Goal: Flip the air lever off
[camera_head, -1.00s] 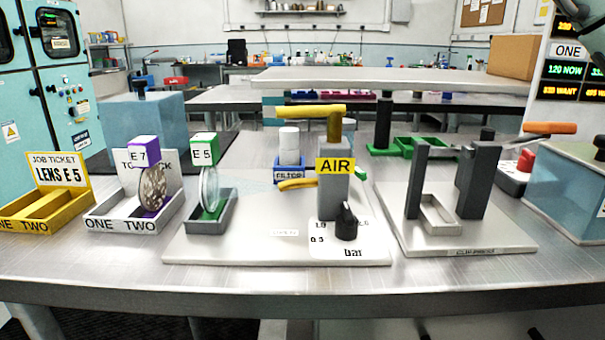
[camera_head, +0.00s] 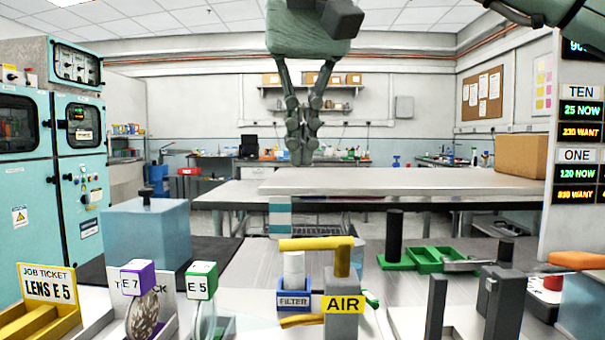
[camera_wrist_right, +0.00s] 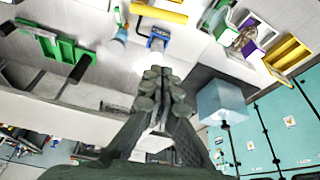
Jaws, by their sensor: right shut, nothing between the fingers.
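The AIR post (camera_head: 341,315) is a grey block with a yellow AIR label on the bench. A yellow lever (camera_head: 312,243) lies level across its top, pointing left over the white cylinder of the blue FILTER unit (camera_head: 293,298). A second, lower yellow handle (camera_head: 302,320) sticks out left of the post. My right gripper (camera_head: 302,160) hangs fingers-down above the lever in the head view, shut and empty, apart from it. In the right wrist view its fingertips (camera_wrist_right: 160,73) are together, with the yellow lever (camera_wrist_right: 160,13) beyond them. My left gripper is not in view.
Lens holders E7 (camera_head: 138,281) and E5 (camera_head: 201,282) stand left of the AIR post. A blue box (camera_head: 147,235) is behind them. Right are a green tray (camera_head: 440,260), a black post (camera_head: 394,237) and grey uprights (camera_head: 503,300). A raised pale shelf (camera_head: 400,181) spans behind.

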